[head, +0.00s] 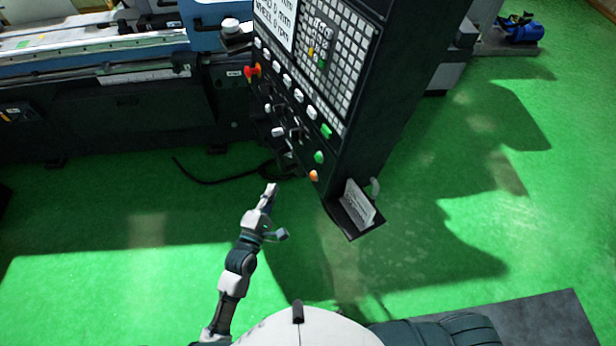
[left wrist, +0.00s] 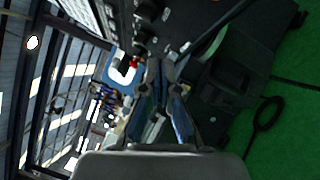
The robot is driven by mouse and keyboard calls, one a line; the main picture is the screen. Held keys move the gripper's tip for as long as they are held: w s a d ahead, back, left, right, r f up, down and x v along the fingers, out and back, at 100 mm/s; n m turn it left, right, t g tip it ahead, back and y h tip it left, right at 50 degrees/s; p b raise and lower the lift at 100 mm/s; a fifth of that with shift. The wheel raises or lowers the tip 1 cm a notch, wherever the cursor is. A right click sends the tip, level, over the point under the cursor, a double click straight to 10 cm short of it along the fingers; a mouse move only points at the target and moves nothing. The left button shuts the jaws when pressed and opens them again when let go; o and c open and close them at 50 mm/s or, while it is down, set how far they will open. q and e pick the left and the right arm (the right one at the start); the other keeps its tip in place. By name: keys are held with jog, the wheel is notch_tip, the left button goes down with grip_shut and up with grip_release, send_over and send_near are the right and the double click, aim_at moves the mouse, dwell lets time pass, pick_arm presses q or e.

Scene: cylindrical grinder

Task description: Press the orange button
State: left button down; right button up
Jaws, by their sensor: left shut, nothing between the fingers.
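The orange button (head: 313,176) is at the lower end of the tilted control panel (head: 345,80) in the head view, just below a green button (head: 319,157). My left gripper (head: 271,188) is left of and slightly below the orange button in that picture, apart from it. Its fingers (left wrist: 160,115) show in the left wrist view, shut and empty. I cannot make out the orange button in the left wrist view. My right gripper does not show.
A red emergency knob (head: 250,72) sits at the panel's upper left. A holder with papers (head: 358,205) sticks out at the panel's lower right. The grinder (head: 110,110) stands at the back left. A black cable (head: 215,181) lies on the open green floor.

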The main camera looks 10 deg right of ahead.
aim_at(313, 176)
pick_arm(q)
jog(key=w+d+f+b, duration=0.1)
jog(key=w+d+b, duration=0.1)
jog(key=d, duration=0.6)
jog(key=shift+w+d+f, duration=0.3)
jog(key=shift+w, duration=0.35)
dwell(0.9)
jog(key=shift+d, duration=0.1)
jog(key=shift+w+d, duration=0.1)
jog(key=shift+d, duration=0.15)
